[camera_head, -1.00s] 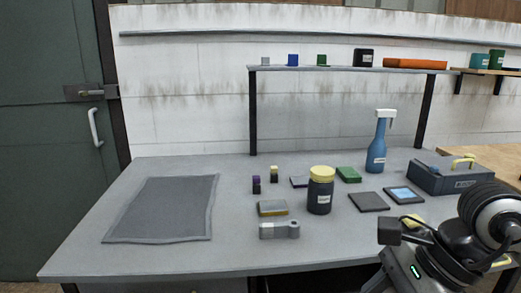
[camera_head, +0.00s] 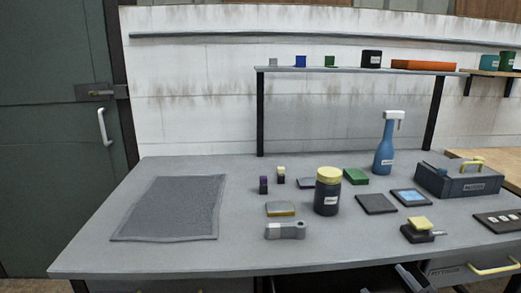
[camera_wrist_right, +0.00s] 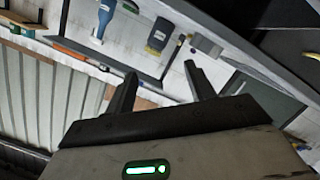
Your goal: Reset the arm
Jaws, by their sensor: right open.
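My right gripper (camera_wrist_right: 162,84) shows in the right wrist view with its two dark fingers spread apart and nothing between them. Part of the workbench and its items appears beyond the fingers there, tilted. In the head view, the right gripper cannot be made out clearly; only a small grey and dark part shows at the bottom edge, below the bench front. My left gripper is in neither current view.
The grey workbench (camera_head: 150,255) holds a dark mat (camera_head: 170,208), a yellow-lidded jar (camera_head: 327,192), a blue spray bottle (camera_head: 384,148), a toolbox (camera_head: 458,182) and a yellow-topped block (camera_head: 421,227). A raised shelf (camera_head: 350,70) stands behind. A drawer (camera_head: 465,270) is under the bench.

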